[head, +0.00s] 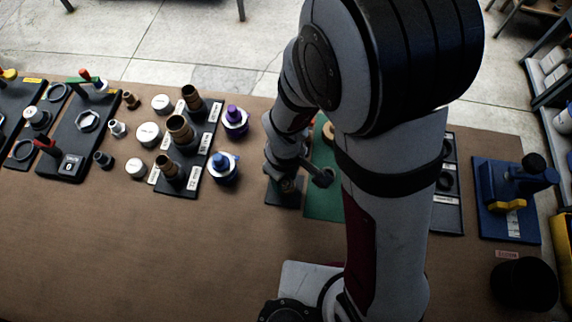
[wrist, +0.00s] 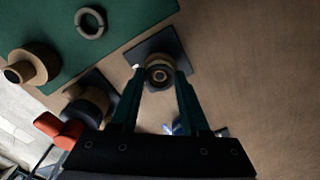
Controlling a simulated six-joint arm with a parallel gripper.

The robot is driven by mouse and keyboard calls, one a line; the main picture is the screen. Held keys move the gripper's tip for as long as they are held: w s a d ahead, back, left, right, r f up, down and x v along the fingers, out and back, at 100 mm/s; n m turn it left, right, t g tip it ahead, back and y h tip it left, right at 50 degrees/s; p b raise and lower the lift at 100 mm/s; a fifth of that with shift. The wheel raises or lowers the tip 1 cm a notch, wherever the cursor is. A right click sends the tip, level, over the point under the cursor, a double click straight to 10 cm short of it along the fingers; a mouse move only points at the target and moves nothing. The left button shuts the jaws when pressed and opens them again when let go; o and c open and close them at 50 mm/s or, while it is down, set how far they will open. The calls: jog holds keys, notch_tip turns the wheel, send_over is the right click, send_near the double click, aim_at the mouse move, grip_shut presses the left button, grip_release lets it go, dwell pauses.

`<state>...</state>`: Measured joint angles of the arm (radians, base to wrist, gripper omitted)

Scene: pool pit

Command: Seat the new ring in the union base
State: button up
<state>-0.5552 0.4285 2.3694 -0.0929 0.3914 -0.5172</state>
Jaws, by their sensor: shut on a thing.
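My gripper (wrist: 161,76) is shut in the wrist view, with a small round dark ring (wrist: 160,74) between its fingertips. I take this to be the new ring. The tan union base (wrist: 157,59) stands on a dark square plate (wrist: 176,41) right under the fingertips. The ring looks roughly centred over it; whether it touches or is down inside I cannot tell. In the head view my gripper (head: 288,184) is low over the dark plate (head: 284,198), and the ring is hidden.
A tan round fitting (wrist: 38,62) sits at the mat's edge. In the head view, brass fittings (head: 181,130) and blue-and-purple valves (head: 224,168) stand left of the plate. A blue stand (head: 487,195) and black bin (head: 523,284) are at right. The front left table is clear.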

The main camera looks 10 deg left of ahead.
jog(key=shift+f, duration=0.1)
dwell(0.4)
jog(key=o, duration=1.6)
notch_tip(320, 180, up, 8)
jog(key=shift+r, duration=0.1)
dwell(0.4)
